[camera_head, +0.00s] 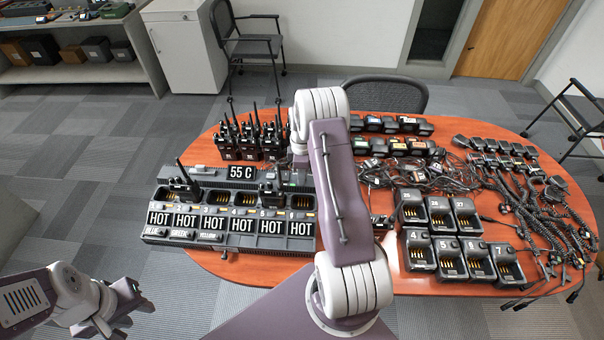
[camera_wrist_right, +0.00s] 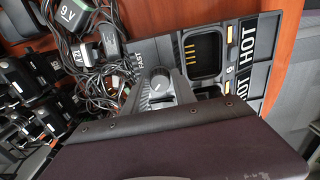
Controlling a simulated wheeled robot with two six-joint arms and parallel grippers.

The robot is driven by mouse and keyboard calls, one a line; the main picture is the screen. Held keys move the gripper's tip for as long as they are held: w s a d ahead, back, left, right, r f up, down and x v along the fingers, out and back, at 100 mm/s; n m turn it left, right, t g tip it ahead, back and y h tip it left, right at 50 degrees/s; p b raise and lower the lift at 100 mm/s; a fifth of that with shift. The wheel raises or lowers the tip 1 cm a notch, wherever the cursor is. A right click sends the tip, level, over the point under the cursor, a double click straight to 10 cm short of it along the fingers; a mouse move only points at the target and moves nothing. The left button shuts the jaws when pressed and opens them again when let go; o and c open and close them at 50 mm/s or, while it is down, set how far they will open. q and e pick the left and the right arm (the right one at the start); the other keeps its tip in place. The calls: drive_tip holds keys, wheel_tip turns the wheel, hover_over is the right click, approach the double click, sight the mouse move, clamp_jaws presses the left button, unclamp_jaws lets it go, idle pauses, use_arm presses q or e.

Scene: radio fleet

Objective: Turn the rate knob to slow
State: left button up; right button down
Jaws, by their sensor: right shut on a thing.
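The rate knob (camera_wrist_right: 160,82) is a grey ribbed dial with a light pointer line, on the end of the black charger (camera_wrist_right: 262,84). A "FAST" label (camera_wrist_right: 138,60) shows beside it. No "slow" label can be read. My right gripper (camera_wrist_right: 160,90) is shut on the knob, with a finger on either side. In the head view my right arm hides the knob and most of the gripper. The charger (camera_head: 216,237) lies at the table's left, with "HOT" labels along its front. My left gripper (camera_head: 98,326) hangs off the table at the lower left, empty; its opening is unclear.
A "55 C" display (camera_head: 242,172) sits at the charger's back. Upright radios (camera_head: 250,140) stand behind it. Tangled cables (camera_head: 465,170) and single chargers (camera_head: 450,255) crowd the table's right side. Two radios stand in the charger's slots.

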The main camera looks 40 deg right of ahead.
drive_tip(key=c, duration=1)
unclamp_jaws()
wheel_tip(320, 180, up, 9)
drive_tip(key=shift+r+b, duration=0.1)
drive_tip(key=shift+b, duration=0.45)
